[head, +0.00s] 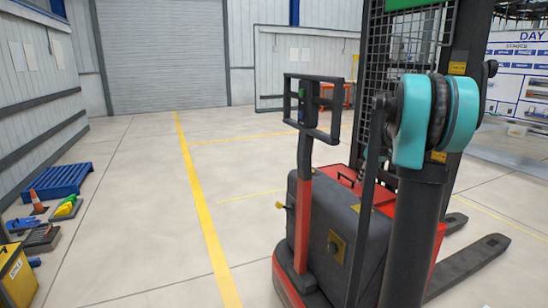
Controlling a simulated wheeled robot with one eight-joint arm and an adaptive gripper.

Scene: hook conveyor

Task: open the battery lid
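A red and dark grey pallet stacker (312,240) stands right of the middle, with an upright tiller handle (305,110) on its near left side. Its dark grey body cover (318,210) carries a yellow plate (336,247). A red top panel (383,192) with a small dark handle (346,181) shows behind the cover and looks closed. I cannot tell for certain which panel is the battery lid. My teal and dark arm rises in front of the stacker and hides part of its right side. My gripper is not in view.
The stacker's forks (470,265) reach along the floor to the right. A blue pallet (57,181), an orange cone (37,203) and a yellow box (18,277) stand at the left. Open floor (140,215) lies between them and the stacker. A roller door (162,55) closes the back.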

